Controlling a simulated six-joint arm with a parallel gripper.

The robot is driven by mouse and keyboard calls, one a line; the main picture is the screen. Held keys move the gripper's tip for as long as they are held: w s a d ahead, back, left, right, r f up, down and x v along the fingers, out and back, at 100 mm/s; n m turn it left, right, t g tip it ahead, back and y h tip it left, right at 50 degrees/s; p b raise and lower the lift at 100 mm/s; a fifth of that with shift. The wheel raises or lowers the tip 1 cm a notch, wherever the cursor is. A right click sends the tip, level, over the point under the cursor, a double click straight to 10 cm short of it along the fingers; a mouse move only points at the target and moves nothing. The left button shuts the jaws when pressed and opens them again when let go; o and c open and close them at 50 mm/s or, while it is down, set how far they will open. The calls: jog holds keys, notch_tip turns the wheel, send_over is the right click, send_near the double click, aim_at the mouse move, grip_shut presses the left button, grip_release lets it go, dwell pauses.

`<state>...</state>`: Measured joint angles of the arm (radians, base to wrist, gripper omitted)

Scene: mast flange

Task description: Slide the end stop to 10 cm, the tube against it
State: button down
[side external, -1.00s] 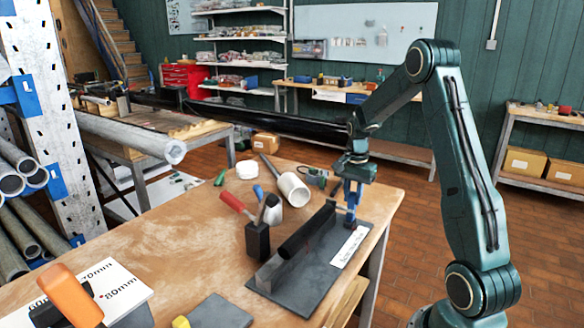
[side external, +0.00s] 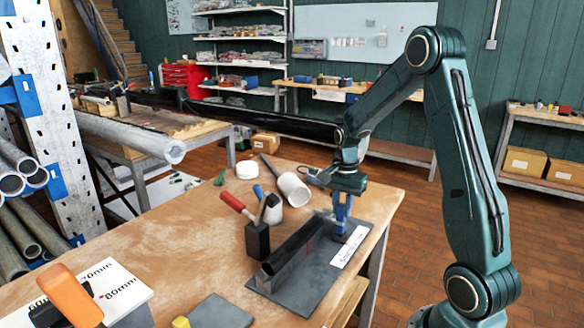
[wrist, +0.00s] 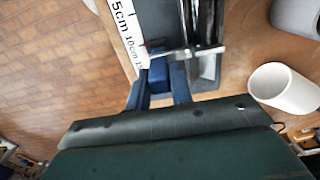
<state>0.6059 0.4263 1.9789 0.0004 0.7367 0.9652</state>
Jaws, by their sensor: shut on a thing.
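The dark tube (side external: 298,243) lies along the channel of the grey plate (side external: 312,283); it also shows in the wrist view (wrist: 205,22). A white scale (side external: 350,246) runs beside it; in the wrist view the scale (wrist: 124,25) reads 5 cm and 10 cm. My gripper (side external: 342,222) is low over the plate's far end. In the wrist view its blue fingers (wrist: 160,80) are shut on the end stop (wrist: 157,70), whose pale bar reaches across the channel near the 10 cm print. Whether the tube touches the bar is unclear.
A black holder (side external: 257,240) with a red-handled tool stands left of the plate. A white cup-like cylinder (side external: 293,188) lies behind it, also right of the channel in the wrist view (wrist: 283,88). A long black pipe passes behind my wrist.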

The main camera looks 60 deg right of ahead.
jog(key=c, duration=1.2)
grip_release()
jog(key=shift+c, duration=0.2)
jog(key=shift+r, duration=0.15)
notch_tip(320, 180, up, 14)
jog(key=shift+f, duration=0.2)
jog(key=shift+a, duration=0.1)
jog(key=s+a+r+n+t, duration=0.1)
jog(key=s+a+n+t, duration=0.1)
jog(key=s+a+n, duration=0.6)
jog(key=s+a+r+n+t, duration=0.2)
jog(key=s+a+n, duration=0.5)
jog(key=a, duration=0.8)
jog(key=n+t, duration=0.1)
jog(key=n, duration=0.2)
jog(key=shift+s+r+t, duration=0.3)
jog(key=shift+s, duration=0.1)
